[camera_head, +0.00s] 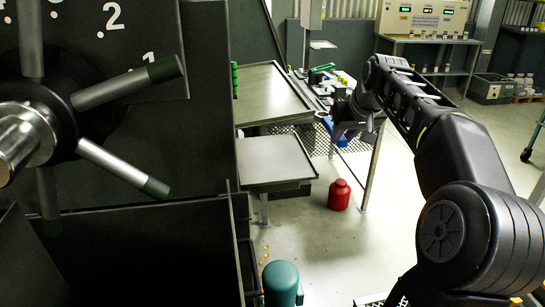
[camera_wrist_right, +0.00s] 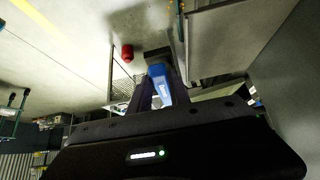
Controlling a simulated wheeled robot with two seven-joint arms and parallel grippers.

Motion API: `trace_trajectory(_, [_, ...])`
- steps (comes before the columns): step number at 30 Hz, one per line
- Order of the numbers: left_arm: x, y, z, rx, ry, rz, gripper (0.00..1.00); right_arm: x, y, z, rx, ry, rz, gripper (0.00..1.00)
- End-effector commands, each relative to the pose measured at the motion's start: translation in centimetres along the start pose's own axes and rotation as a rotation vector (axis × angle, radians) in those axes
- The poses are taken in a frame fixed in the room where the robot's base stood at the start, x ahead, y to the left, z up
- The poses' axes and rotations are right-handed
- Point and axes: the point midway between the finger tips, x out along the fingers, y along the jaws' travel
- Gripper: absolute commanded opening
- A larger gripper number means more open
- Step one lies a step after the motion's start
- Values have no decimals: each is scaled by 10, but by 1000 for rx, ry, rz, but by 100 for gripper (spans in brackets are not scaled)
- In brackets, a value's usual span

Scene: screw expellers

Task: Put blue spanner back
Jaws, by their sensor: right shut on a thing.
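The blue spanner (camera_wrist_right: 160,82) is between the fingers of my right gripper (camera_wrist_right: 159,66) in the right wrist view. Only part of it shows, with white lettering; the rest is hidden by the gripper. In the head view the right gripper (camera_head: 347,128) is out at the far end of my right arm, near the tables, and a blue part of the spanner (camera_head: 336,133) shows below it. The spanner appears held above the floor. My left gripper is not in view.
A lower metal table (camera_head: 275,158) and a higher tray table (camera_head: 270,92) stand left of the gripper. A red container (camera_head: 339,194) is on the floor. A large dark machine with a spoked handwheel (camera_head: 75,120) fills the left. A shelf (camera_head: 430,42) is at the back right.

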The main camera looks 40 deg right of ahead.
Motion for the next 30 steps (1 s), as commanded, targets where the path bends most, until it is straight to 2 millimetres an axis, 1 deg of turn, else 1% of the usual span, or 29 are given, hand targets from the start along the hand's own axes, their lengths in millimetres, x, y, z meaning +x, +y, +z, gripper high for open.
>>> trace_trajectory(15, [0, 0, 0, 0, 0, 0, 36, 0, -1, 0, -24, 0, -18, 0])
trace_trajectory(17, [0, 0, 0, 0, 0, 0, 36, 0, -3, 0, -24, 1, -19, 0])
trace_trajectory(20, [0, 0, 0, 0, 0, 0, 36, -1, -11, 0, -25, 1, -20, 0])
trace_trajectory(23, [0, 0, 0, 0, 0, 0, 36, -1, -29, 0, -27, 1, -20, 0])
trace_trajectory(26, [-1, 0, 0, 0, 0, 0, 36, -2, -54, 1, -29, 0, -22, 0])
trace_trajectory(30, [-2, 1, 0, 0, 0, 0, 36, -2, -95, 2, -30, 0, -22, 0])
